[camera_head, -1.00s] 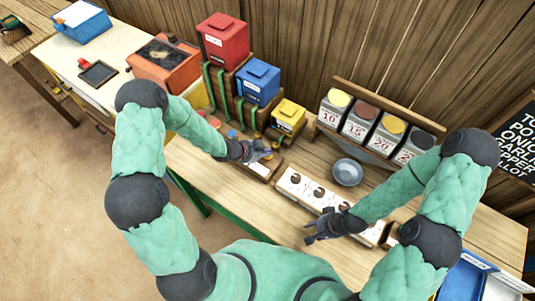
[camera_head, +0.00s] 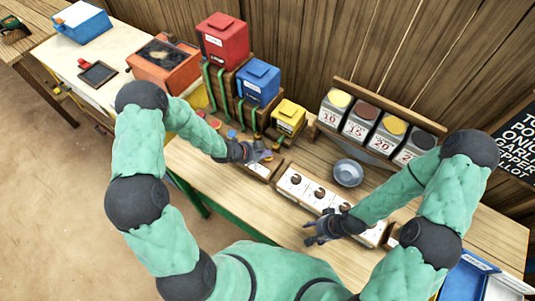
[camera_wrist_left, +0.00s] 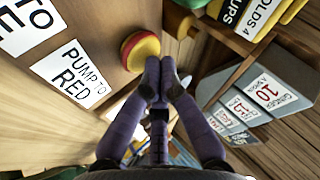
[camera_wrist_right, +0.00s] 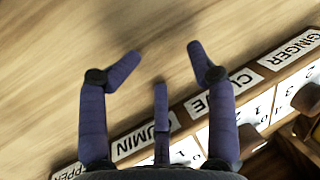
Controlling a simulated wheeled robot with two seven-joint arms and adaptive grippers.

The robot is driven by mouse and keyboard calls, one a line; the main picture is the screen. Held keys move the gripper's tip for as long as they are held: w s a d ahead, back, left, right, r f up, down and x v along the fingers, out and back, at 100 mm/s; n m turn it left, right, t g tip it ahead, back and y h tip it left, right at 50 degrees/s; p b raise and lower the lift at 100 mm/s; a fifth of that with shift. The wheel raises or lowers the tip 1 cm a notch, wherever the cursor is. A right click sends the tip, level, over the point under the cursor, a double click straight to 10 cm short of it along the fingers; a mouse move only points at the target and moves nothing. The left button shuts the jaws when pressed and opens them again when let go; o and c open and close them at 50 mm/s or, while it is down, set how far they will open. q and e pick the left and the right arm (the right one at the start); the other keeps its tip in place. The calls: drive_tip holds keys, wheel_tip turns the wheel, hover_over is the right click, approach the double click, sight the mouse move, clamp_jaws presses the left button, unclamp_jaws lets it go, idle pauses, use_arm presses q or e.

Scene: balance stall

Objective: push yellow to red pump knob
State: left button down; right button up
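The pump knob (camera_wrist_left: 140,48), round with a yellow side and a red band, stands on a wooden panel beside a "PUMP TO RED" label (camera_wrist_left: 72,74) in the left wrist view. My left gripper (camera_wrist_left: 162,68) has its fingertips together just beside the knob's lower right edge; whether they touch it is unclear. In the head view this gripper (camera_head: 266,153) is at the dispenser stand, below the yellow box (camera_head: 289,118), and largely hides the knob. My right gripper (camera_wrist_right: 165,62) is open and empty above the table by the spice row; it also shows in the head view (camera_head: 312,232).
Blue (camera_head: 258,83) and red (camera_head: 222,40) boxes stand on higher steps left of the yellow box. A grey bowl (camera_head: 348,173) and several numbered tins (camera_head: 358,128) are to the right. White spice dials (camera_head: 318,198) line the table in front.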

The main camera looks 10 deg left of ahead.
use_arm(q)
drive_tip(key=shift+r+p, duration=0.35)
drive_tip(key=shift+r, duration=0.1)
use_arm(e)
drive_tip(key=shift+s+r, duration=0.25)
drive_tip(key=shift+s, duration=0.05)
use_arm(q)
drive_tip(key=shift+r+p, duration=0.4)
drive_tip(key=shift+r, duration=0.25)
use_arm(e)
drive_tip(key=shift+w+r, duration=0.2)
drive_tip(key=shift+r, duration=0.3)
use_arm(q)
drive_tip(key=shift+w+r, duration=0.1)
use_arm(e)
drive_tip(key=shift+r, duration=0.1)
drive_tip(key=shift+r+p, duration=1.8)
drive_tip(key=shift+p, duration=0.1)
use_arm(q)
wheel_tip(320, 180, up, 5)
drive_tip(key=shift+f, duration=0.1)
use_arm(e)
drive_tip(key=shift+f, duration=0.1)
